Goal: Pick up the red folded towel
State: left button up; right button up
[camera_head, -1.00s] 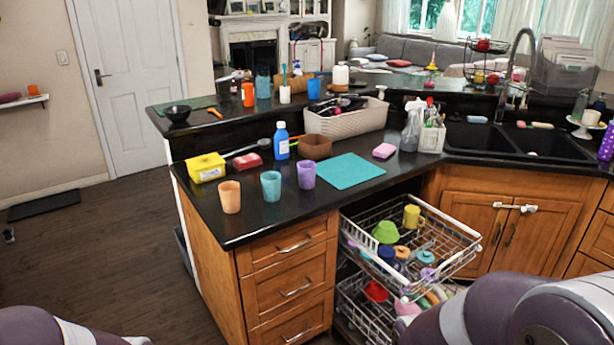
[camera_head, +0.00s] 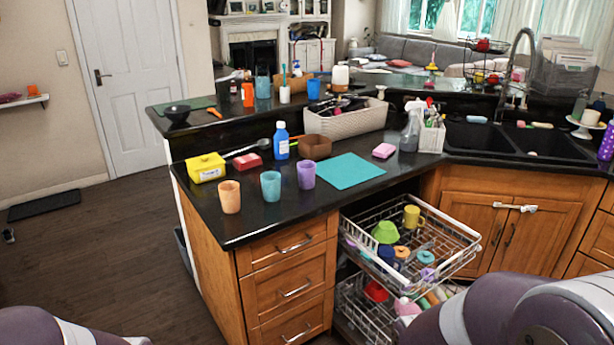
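A small red folded towel (camera_head: 247,161) lies flat on the dark counter, toward its left side. Nothing covers the towel from this view. Only parts of my own arms show at the bottom left and bottom right corners. Neither gripper is in the picture.
Orange (camera_head: 229,197), teal (camera_head: 270,186) and purple (camera_head: 305,174) cups stand along the counter's front. A brown bowl (camera_head: 314,147) and teal mat (camera_head: 349,171) lie to the right. A wire dish rack (camera_head: 455,232) is pulled out below the counter.

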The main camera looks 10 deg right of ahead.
aim_at(251, 160)
jog(key=i+j+z, duration=0.15)
jog(key=z, duration=0.9)
jog(key=i+j+z, duration=0.2)
jog(key=j+z, duration=0.15)
jog(key=j, duration=0.6)
jog(key=i+j+z, duration=0.1)
jog(key=j+z, duration=0.3)
jog(key=j, duration=0.5)
jog(key=k+j+z, duration=0.1)
jog(key=j+z, duration=0.25)
jog(key=j, duration=2.65)
jog(key=i+z, duration=0.05)
